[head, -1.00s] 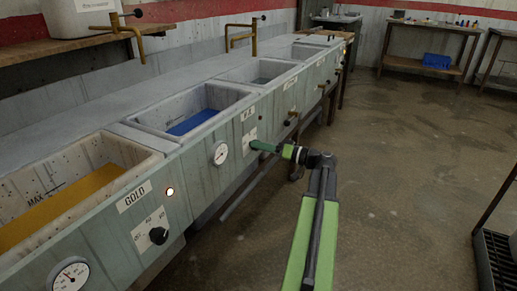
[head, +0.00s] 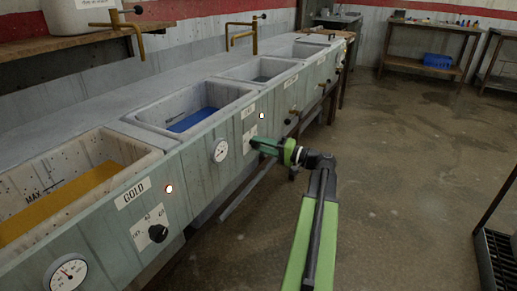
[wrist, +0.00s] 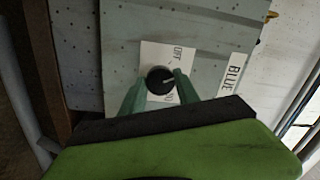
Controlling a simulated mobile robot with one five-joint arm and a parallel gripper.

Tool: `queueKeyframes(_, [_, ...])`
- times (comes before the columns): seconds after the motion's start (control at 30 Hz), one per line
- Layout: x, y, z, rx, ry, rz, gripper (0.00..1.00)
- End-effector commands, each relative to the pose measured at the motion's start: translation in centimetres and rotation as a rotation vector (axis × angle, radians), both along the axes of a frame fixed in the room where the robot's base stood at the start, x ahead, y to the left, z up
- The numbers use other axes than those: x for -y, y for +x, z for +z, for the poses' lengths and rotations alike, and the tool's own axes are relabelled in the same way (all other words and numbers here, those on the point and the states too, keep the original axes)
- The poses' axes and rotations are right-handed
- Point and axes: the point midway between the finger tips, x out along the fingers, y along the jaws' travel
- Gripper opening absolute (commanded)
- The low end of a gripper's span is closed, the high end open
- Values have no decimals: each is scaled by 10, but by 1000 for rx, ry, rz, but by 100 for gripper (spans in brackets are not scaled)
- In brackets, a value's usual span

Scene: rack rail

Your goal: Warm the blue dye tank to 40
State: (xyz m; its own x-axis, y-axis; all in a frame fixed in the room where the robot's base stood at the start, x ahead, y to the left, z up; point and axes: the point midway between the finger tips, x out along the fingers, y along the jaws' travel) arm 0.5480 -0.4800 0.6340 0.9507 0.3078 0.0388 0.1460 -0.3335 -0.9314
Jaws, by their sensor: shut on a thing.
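The blue tank (head: 228,109) holds blue dye (head: 192,119) and sits behind the gold tank along the bench. My gripper (head: 256,143) is at its front panel. In the wrist view my gripper (wrist: 158,92) has its green fingers on either side of a round black knob (wrist: 160,80), shut on it. The knob's pale pointer mark points to the right in that view. A white dial plate reads OFF at its top; other marks are partly hidden by the fingers. The BLUE label (wrist: 233,75) is beside it. A small light (head: 262,115) glows white above the knob. The blue tank's gauge (head: 220,151) is too small to read.
The gold tank (head: 150,154) has its own knob (head: 158,233), gauge (head: 66,272) and lit lamp (head: 169,189). More tanks and brass taps line the bench beyond. The floor to the right is open, with a dark grate (head: 492,262) at the edge.

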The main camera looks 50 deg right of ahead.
Motion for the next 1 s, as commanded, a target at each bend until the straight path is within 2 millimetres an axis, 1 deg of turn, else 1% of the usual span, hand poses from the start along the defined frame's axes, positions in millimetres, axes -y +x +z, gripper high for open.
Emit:
queueKeyframes(0.2, [2, -2, 0, -43, 190, -6, 0])
queueKeyframes(0.5, [3, -2, -1, -93, 392, -8, 0])
queueKeyframes(0.73, [3, -2, -1, -114, 479, -9, 0])
queueKeyframes(1.0, [3, -2, -1, -123, 512, -9, 0])
